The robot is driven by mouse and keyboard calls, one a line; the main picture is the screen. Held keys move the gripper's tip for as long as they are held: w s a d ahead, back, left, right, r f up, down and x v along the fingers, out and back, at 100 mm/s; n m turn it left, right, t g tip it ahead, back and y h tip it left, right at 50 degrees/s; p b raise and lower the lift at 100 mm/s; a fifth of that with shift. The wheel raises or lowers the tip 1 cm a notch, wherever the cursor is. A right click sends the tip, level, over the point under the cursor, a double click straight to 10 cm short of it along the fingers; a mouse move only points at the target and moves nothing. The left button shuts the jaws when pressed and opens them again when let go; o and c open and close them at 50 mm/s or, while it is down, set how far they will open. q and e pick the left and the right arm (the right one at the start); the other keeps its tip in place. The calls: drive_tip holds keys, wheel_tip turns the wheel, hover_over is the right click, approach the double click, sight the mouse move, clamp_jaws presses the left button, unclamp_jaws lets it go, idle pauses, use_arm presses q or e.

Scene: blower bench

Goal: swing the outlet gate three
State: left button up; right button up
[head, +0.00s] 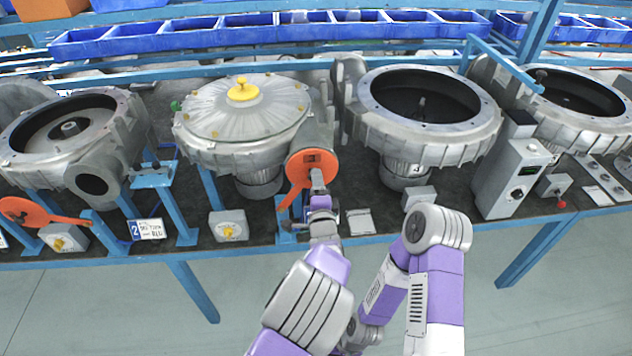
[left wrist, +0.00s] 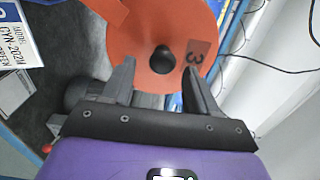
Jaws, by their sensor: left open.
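The orange gate disc (head: 300,166) stands over the outlet at the front right of the blower with the yellow knob on its lid (head: 265,120). In the left wrist view the disc (left wrist: 150,25) carries a small label with a 3 and a round black knob (left wrist: 162,59). My left gripper (head: 317,178) is at the disc and hides part of it in the head view. In the left wrist view its jaws (left wrist: 158,66) are open, with one finger on each side of the knob. A gap shows at both sides of the knob. My right gripper is not in view.
An open blower (head: 420,97) stands to the right, and another (head: 70,130) to the left with its own orange gate (head: 38,212) beside its outlet. A small grey box (head: 229,226) and a white card (head: 359,222) are near the bench's front edge. Blue bins (head: 190,35) line the back.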

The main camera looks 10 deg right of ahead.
use_arm(q)
drive_tip(key=s, duration=0.6)
drive_tip(key=shift+a, duration=0.25)
drive_tip(key=s+a+f+n+g+y+b, duration=0.15)
drive_tip(key=a+f+n+g, duration=0.25)
drive_tip(key=a+f, duration=0.6)
drive_tip(key=s+a+f+n+g+b, duration=0.1)
drive_tip(key=s+a+f+n+g, duration=0.35)
drive_tip(key=f, duration=1.05)
drive_tip(key=s+a+f+n+g+b, duration=0.2)
drive_tip(key=s+a+f+n+g, duration=0.4)
drive_tip(key=s+f, duration=0.35)
drive_tip(key=s+a+f+n+g+h+b, duration=0.1)
drive_tip(key=s+f+n+g+h, duration=0.2)
drive_tip(key=s+n, duration=0.4)
drive_tip(key=s+h, duration=0.1)
drive_tip(key=s, duration=0.4)
drive_tip(key=shift+s+a+b, duration=0.15)
drive_tip(key=shift+s+b, duration=0.15)
drive_tip(key=shift+s, duration=0.1)
